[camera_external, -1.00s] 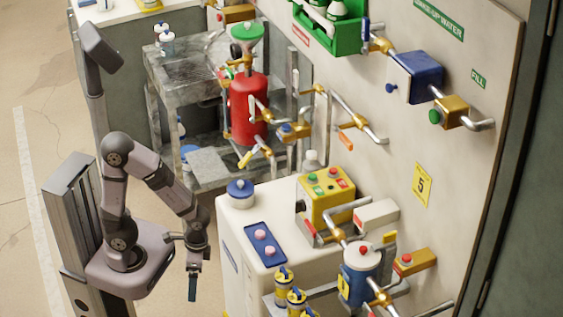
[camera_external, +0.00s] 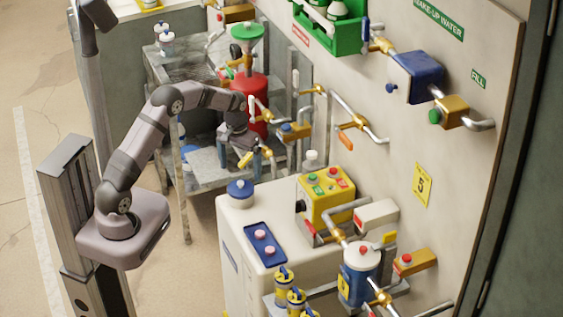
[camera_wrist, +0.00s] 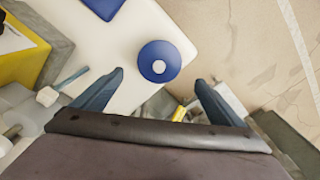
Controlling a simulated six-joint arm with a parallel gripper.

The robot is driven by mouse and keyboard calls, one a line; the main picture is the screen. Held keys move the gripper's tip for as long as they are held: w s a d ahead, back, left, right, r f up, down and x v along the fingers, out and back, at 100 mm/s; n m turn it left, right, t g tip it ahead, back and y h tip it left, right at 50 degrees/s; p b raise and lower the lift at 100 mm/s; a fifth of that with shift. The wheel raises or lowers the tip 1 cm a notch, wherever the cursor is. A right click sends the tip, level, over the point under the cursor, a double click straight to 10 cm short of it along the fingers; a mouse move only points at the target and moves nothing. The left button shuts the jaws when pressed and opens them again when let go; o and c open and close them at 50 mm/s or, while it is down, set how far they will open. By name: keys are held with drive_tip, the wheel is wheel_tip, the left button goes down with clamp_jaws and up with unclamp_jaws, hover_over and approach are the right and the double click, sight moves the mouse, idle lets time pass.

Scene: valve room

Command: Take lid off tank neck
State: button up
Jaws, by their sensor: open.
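My gripper (camera_external: 240,160) is above and behind the lid in the outside view. In the wrist view my gripper (camera_wrist: 159,78) is open, its two dark blue fingers spread, with nothing held. The lid appears ahead of the gap between the fingertips, apart from them.
A blue tray (camera_external: 265,247) with pink knobs lies on the tank top.

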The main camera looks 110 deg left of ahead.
sight(241, 181)
drive_tip(key=shift+d+r+n, duration=0.15)
drive_tip(key=shift+r+n, duration=0.45)
drive_tip(key=shift+r, duration=0.1)
drive_tip(key=shift+f, duration=0.15)
drive_tip(key=shift+w+d+f+p, duration=0.1)
drive_tip(key=shift+f+p, duration=0.5)
drive_tip(key=shift+f, duration=1.2)
drive_tip(key=shift+d+f+p, duration=0.1)
drive_tip(key=shift+f+p, duration=0.45)
drive_tip(key=shift+f, duration=1.2)
drive_tip(key=c, duration=1.1)
